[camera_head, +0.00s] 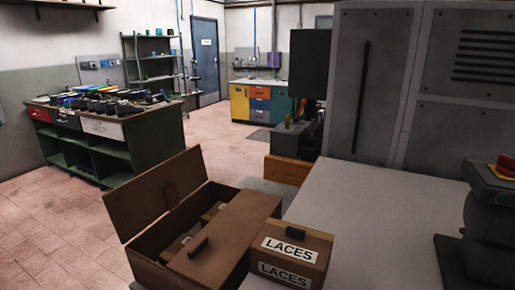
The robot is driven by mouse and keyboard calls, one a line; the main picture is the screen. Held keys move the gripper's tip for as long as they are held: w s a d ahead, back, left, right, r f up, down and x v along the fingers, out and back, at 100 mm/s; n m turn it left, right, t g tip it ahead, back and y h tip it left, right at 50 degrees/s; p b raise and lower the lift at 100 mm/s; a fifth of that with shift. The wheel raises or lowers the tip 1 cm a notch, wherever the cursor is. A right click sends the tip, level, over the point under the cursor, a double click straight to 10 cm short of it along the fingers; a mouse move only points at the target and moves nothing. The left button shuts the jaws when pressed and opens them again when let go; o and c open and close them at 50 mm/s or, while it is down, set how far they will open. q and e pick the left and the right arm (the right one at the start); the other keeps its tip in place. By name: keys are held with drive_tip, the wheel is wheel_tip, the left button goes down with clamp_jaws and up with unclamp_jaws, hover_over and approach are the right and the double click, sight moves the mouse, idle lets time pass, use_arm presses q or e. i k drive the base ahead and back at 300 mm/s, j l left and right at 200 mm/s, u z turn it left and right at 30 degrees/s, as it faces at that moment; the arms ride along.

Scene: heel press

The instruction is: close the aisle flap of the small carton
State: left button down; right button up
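A brown open-topped carton (150,275) stands at the bottom centre, at the left edge of the grey worktop. Its left flap (155,191), on the aisle side, stands up and leans outward, open. Its right flap (232,236) lies flat over the right part of the opening and has a dark tab (198,246) on it. Between the flaps, brown boxes (190,234) show inside. A smaller brown box labelled LACES (290,251) sits against the carton's right side, with a dark tab on its top. Neither of my grippers is in view.
The grey worktop (390,215) is largely clear. A dark device with a red button (507,164) stands at its right edge, and a tall grey cabinet (372,85) behind. Left of the carton is open tiled floor (50,222), with a green workbench (110,135) beyond.

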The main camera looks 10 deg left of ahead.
sight(133, 206)
drive_tip(key=j+z, duration=0.15)
drive_tip(key=j, duration=0.45)
drive_tip(key=j+z, duration=0.2)
drive_tip(key=j, duration=0.4)
drive_tip(key=j+z, duration=0.15)
drive_tip(key=j, duration=0.45)
drive_tip(key=k+j+z, duration=0.15)
drive_tip(key=j, duration=0.4)
